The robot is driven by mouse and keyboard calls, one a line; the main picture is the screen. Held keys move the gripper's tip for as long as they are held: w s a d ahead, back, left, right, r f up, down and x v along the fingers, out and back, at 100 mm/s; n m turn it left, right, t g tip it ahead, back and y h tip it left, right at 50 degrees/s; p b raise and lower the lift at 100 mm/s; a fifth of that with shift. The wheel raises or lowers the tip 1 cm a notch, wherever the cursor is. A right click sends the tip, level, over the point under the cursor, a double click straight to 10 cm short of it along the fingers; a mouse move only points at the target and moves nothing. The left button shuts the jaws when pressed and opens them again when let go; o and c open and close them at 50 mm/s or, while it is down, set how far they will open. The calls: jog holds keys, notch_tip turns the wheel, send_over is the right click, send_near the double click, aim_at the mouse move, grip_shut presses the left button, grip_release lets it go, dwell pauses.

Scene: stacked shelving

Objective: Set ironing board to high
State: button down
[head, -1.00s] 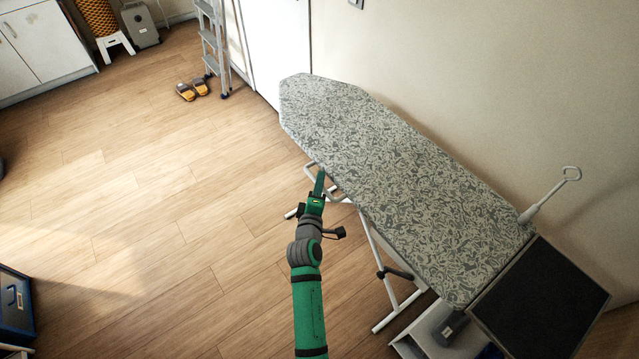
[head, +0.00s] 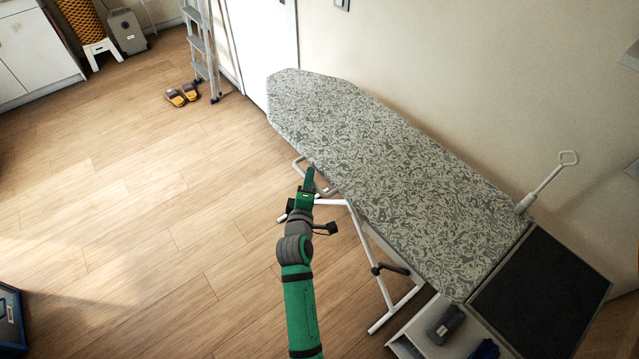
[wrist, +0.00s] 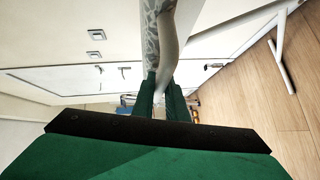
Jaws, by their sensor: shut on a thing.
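The ironing board (head: 390,170) has a grey-white patterned cover and stands on white tubular legs (head: 370,262) along the wall. My gripper (head: 309,176) is at its long left edge, close under the far half. In the wrist view, my gripper (wrist: 160,88) has its two green fingers shut on a pale curved tube, the bar (wrist: 165,55) beside the patterned cover. In the head view the white bar (head: 300,172) shows just left of the fingers; the gripped stretch is partly hidden by them and the board.
A dark iron rest (head: 545,290) and an upright white rod with a loop (head: 548,180) are at the board's near right end. The wall is close on the right. A stepladder (head: 203,50) and slippers (head: 182,95) are farther back.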

jog(key=shift+r, duration=1.5)
jog(key=c, duration=2)
grip_release()
jog(key=shift+r, duration=0.1)
jog(key=shift+c, duration=0.2)
jog(key=shift+a, duration=0.1)
jog(key=shift+s, duration=0.25)
jog(key=s+r, duration=0.1)
jog(key=s, duration=0.9)
jog(key=shift+a, duration=0.25)
jog(key=shift+s, duration=0.1)
